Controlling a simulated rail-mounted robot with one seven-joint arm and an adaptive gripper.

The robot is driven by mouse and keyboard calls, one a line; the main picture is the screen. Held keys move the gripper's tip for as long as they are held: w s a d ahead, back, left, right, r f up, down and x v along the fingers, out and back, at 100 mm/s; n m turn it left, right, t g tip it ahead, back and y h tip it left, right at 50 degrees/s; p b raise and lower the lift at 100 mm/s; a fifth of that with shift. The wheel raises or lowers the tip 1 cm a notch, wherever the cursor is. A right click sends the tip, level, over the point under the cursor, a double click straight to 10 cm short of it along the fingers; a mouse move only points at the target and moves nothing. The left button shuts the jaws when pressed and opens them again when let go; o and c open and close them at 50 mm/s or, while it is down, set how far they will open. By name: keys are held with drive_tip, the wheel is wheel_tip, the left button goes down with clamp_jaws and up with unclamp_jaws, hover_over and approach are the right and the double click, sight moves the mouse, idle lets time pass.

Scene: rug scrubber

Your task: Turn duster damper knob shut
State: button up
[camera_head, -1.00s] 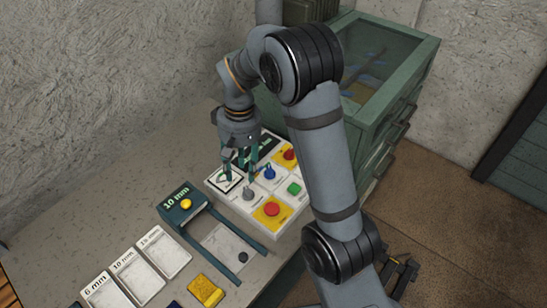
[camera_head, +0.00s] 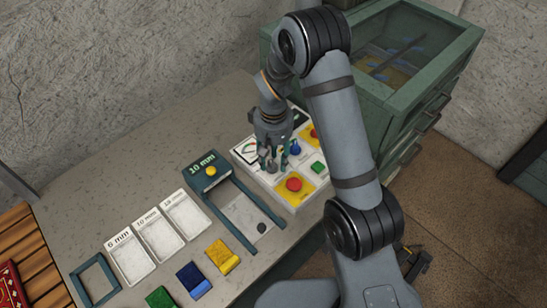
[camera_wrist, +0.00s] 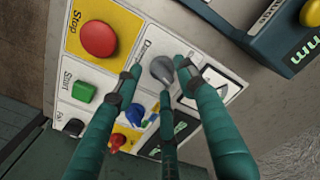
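The grey damper knob (camera_wrist: 162,70) is on the white control panel (camera_wrist: 112,12), with a partly covered label beside it in the wrist view. My gripper (camera_wrist: 160,76) has three teal fingers spread around the knob, with a visible gap on the left side. I cannot tell whether any fingertip touches it. In the head view my gripper (camera_head: 273,164) is low over the panel's near left part, and its fingers partly hide the knob.
Around the knob are a red stop button (camera_wrist: 98,38), a green start button (camera_wrist: 84,91), a blue knob (camera_wrist: 135,114) and a dial gauge (camera_wrist: 218,84). A teal frame marked 10 mm (camera_head: 205,178) stands close left. White trays (camera_head: 130,262) lie farther left.

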drive_tip(key=c, duration=0.3)
clamp_jaws()
idle(0.3)
